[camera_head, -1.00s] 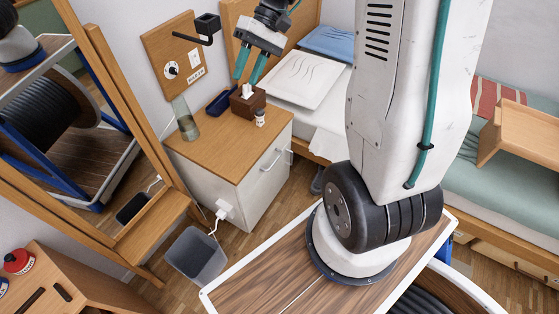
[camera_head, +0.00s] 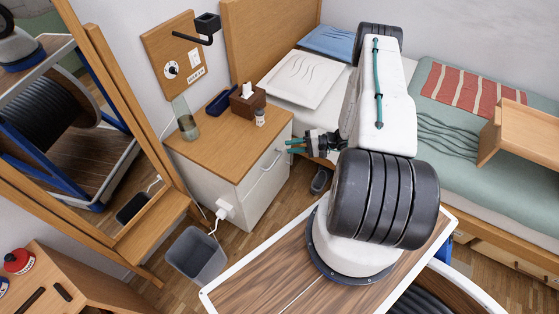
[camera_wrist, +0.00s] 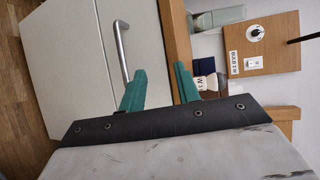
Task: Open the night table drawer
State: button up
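The night table (camera_head: 220,145) has a wooden top and white sides and stands left of the bed. Its drawer front (camera_wrist: 145,30) shows in the wrist view and looks flush and closed. A metal bar handle (camera_wrist: 122,48) is on this front and also shows in the head view (camera_head: 270,161). My gripper (camera_head: 290,146) is at the front of the night table, close to the handle. In the wrist view, my gripper (camera_wrist: 162,80) is open with nothing between its green fingers. The handle lies just left of the left finger, whose tip overlaps its lower end; contact cannot be told.
A grey bin (camera_head: 196,257) is in front at left. The bed (camera_head: 440,130) is at right.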

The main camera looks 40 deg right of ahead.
notch_tip(320, 180, down, 6)
jog(key=s+m+t+h, duration=0.1)
jog(key=s+t, duration=0.1)
jog(key=s, duration=0.1)
jog(key=x, duration=0.8)
jog(key=shift+f+m, duration=0.3)
jog(key=shift+f, duration=0.1)
jog(key=shift+d, duration=0.1)
grip_shut()
